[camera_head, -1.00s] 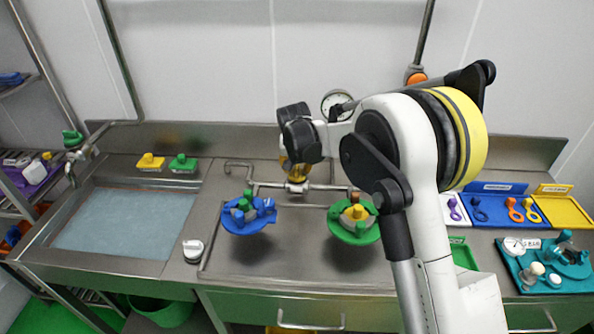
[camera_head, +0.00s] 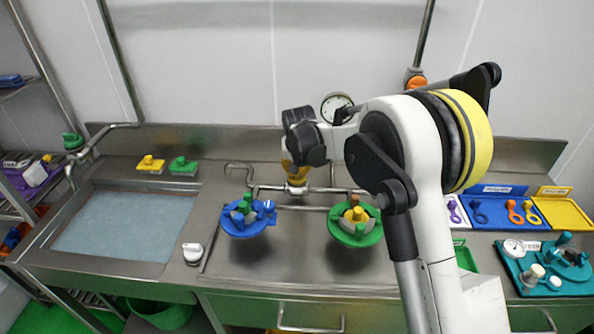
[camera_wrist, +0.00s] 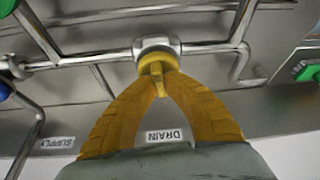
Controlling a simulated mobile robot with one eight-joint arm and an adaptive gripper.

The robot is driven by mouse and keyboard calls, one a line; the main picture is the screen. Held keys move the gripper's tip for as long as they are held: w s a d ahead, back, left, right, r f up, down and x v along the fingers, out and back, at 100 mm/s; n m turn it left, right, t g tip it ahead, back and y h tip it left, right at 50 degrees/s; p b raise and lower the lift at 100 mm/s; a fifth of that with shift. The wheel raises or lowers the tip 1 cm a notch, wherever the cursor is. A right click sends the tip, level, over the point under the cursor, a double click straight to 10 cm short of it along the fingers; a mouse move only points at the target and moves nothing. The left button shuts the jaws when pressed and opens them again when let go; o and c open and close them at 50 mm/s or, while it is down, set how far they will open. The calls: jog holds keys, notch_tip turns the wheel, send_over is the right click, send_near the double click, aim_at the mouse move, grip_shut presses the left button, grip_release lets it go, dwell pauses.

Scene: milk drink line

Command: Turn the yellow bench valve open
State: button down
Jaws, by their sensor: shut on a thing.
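The yellow bench valve (camera_wrist: 154,67) sits under a bright metal pipe fitting (camera_wrist: 157,46) in the wrist view. Its narrow yellow handle points down between my fingertips. My gripper (camera_wrist: 161,86), with yellow ribbed fingers, is shut on this handle. In the head view my gripper (camera_head: 297,172) is at the middle of the bench, just above the pipe fitting (camera_head: 297,189). My wrist and fingers hide most of the valve there, so its angle is hard to tell.
A blue wheel assembly (camera_head: 247,216) and a green one (camera_head: 355,222) stand left and right of the valve. A metal pipe (camera_head: 325,190) runs behind them. A DRAIN label (camera_wrist: 165,136) lies between my fingers in the wrist view. A sink (camera_head: 124,222) is at left.

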jog(key=n, duration=0.2)
jog(key=n+y, duration=0.1)
jog(key=n, duration=0.1)
jog(key=shift+g+y, duration=0.3)
jog(key=n+g+y, duration=0.1)
jog(key=n, duration=0.3)
jog(key=shift+n, duration=0.4)
jog(key=n, duration=0.2)
jog(key=n+g+y+p, duration=0.1)
jog(key=n, duration=0.1)
jog(key=shift+g, duration=0.3)
jog(key=shift+n+g+y, duration=0.3)
jog(key=shift+n+g, duration=0.3)
jog(key=shift+n, duration=1.2)
jog(key=c, duration=1.5)
grip_release()
